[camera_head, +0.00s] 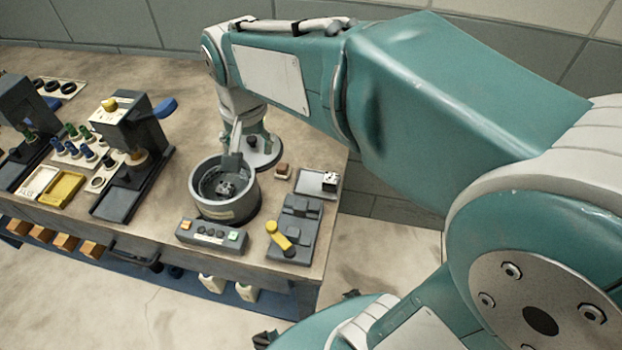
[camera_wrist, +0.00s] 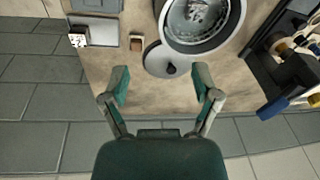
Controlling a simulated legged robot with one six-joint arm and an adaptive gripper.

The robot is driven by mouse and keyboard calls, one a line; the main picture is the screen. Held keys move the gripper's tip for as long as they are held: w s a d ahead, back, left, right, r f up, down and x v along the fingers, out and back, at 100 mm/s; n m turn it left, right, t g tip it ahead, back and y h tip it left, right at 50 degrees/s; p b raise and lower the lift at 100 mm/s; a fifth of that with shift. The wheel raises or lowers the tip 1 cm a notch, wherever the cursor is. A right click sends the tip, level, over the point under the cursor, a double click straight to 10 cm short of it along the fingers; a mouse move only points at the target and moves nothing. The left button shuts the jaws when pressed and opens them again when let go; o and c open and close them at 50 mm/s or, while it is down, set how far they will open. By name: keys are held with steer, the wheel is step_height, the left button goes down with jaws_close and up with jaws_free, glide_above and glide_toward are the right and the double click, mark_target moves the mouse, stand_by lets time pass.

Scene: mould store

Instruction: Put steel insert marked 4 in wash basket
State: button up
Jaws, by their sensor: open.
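A round grey wash tub (camera_head: 222,203) stands on the bench with a dark perforated basket (camera_wrist: 197,18) inside it; something speckled lies in the basket. A small block with a brown top (camera_head: 283,170) stands right of the tub and also shows in the wrist view (camera_wrist: 137,43). A pale block with dark dots (camera_head: 330,180) is at the end of a light tray (camera_head: 311,183); it also shows in the wrist view (camera_wrist: 78,41). I cannot read a 4 on either block. My gripper (camera_wrist: 162,84) is open and empty, above the bench near a round grey lid (camera_wrist: 168,64).
A control box (camera_head: 212,236) and a grey unit with a yellow lever (camera_head: 280,237) stand in front of the tub. Presses (camera_head: 127,130), a yellow tray (camera_head: 62,188) and several small coloured-top parts are left. The bench edge and open floor lie to the right.

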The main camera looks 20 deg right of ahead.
steer(key=s+d+n+t, duration=0.1)
steer(key=s+d+n, duration=0.1)
steer(key=s, duration=0.4)
steer(key=s+d+n+t, duration=0.2)
steer(key=s+d+n, duration=0.1)
steer(key=s, duration=0.4)
steer(key=shift+d+r+t, duration=0.3)
steer(key=shift+d, duration=0.5)
